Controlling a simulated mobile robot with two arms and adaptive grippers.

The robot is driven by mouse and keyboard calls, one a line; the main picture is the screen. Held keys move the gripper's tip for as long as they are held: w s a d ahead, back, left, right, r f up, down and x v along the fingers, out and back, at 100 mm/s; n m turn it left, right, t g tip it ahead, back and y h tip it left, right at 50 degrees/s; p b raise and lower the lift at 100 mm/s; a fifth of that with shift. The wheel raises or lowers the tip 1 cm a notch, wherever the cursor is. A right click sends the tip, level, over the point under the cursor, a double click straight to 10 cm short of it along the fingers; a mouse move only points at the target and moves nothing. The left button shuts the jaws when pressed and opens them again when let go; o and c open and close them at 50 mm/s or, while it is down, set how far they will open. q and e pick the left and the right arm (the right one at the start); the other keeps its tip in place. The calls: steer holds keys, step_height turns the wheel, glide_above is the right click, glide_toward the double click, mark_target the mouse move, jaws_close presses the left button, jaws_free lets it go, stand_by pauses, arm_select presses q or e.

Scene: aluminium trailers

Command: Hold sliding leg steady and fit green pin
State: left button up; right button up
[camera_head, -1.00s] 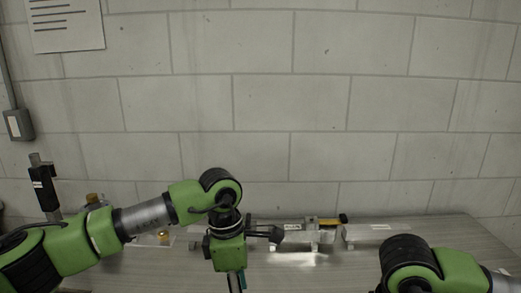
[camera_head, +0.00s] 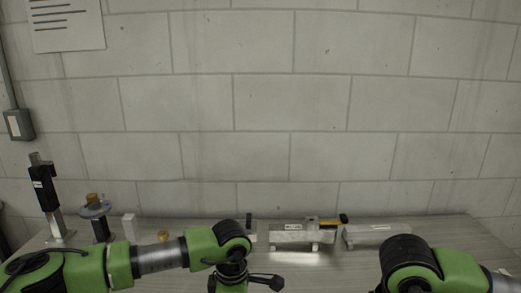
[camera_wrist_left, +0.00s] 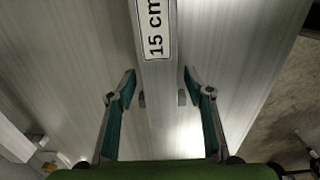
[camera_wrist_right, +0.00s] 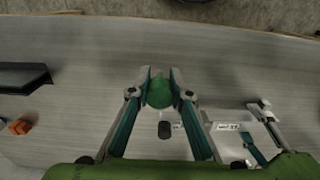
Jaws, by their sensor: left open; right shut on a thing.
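A grey metal bar with a "15 cm" label (camera_wrist_left: 155,30) runs through the left wrist view; I cannot tell for sure if it is the sliding leg. My left gripper (camera_wrist_left: 159,75) is open, with one finger on each side of the bar and gaps showing. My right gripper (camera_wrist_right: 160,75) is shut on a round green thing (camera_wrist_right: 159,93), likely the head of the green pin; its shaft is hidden. The head view shows the left arm low in the middle, and my right gripper is out of that view.
A labelled aluminium part (camera_head: 290,237) with a yellow and black tool (camera_head: 330,221) lies on the table, beside another aluminium bar (camera_head: 372,232). A black post (camera_head: 45,190) and a round-topped stand (camera_head: 96,208) are at the left. An orange piece (camera_wrist_right: 20,127) shows in the right wrist view.

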arm_select(q)
steer(key=shift+f, duration=0.75)
jaws_close()
steer(key=shift+r, duration=0.1)
stand_by(0.7)
arm_select(e)
steer(key=w+a+r+m, duration=0.4)
steer(key=w+a+m, duration=0.7)
steer(key=w, duration=0.4)
steer(key=shift+w+a+r+m, duration=0.2)
steer(key=shift+w+a+m, duration=0.1)
steer(key=shift+a, duration=0.2)
